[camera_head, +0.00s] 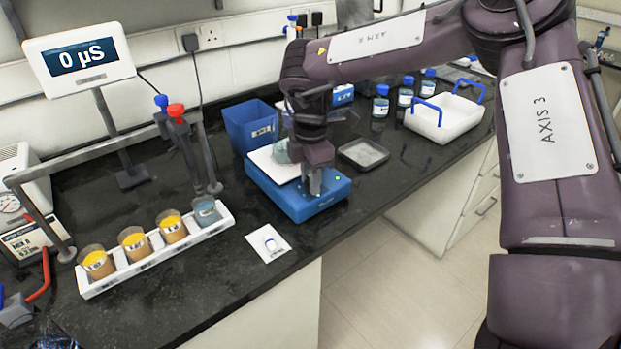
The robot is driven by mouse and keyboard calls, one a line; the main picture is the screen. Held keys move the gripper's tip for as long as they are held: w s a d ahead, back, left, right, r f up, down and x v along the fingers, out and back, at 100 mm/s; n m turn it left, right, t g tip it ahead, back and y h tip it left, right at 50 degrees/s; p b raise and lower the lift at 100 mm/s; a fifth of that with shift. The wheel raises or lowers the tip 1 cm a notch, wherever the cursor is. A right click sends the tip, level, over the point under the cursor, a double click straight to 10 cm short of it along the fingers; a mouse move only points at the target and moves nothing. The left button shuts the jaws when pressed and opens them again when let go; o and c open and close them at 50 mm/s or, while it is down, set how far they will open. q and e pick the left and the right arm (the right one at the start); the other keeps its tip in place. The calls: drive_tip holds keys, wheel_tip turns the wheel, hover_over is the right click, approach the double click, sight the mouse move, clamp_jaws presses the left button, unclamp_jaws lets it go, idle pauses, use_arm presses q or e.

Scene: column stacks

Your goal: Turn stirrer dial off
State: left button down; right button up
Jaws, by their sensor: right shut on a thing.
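The stirrer (288,202) is a blue box with a white top plate (266,164), on the dark bench near its front edge. A clear vessel (282,152) on the plate is partly covered by my right arm. My right gripper (314,190) points down at the right front part of the stirrer and is shut at its dial. The dial is hidden by the fingers, so its setting cannot be read. My left gripper is not in view.
A white rack (150,262) with several labelled cups stands at the left front. A white card (268,243) lies in front.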

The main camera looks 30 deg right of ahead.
drive_tip(key=n, duration=0.4)
drive_tip(key=shift+r+n, duration=0.1)
drive_tip(key=shift+n, duration=0.2)
drive_tip(key=n, duration=0.4)
drive_tip(key=shift+n+p, duration=0.3)
drive_tip(key=shift+p, duration=0.05)
drive_tip(key=n, duration=0.5)
drive_tip(key=shift+n+p, duration=0.3)
drive_tip(key=shift+p, duration=0.1)
drive_tip(key=n, duration=0.4)
drive_tip(key=shift+w+r+p, duration=0.1)
drive_tip(key=shift+p, duration=0.25)
drive_tip(key=n, duration=0.5)
drive_tip(key=n+p, duration=0.1)
drive_tip(key=n, duration=0.9)
drive_tip(key=shift+p, duration=0.35)
drive_tip(key=shift+n, duration=2.3)
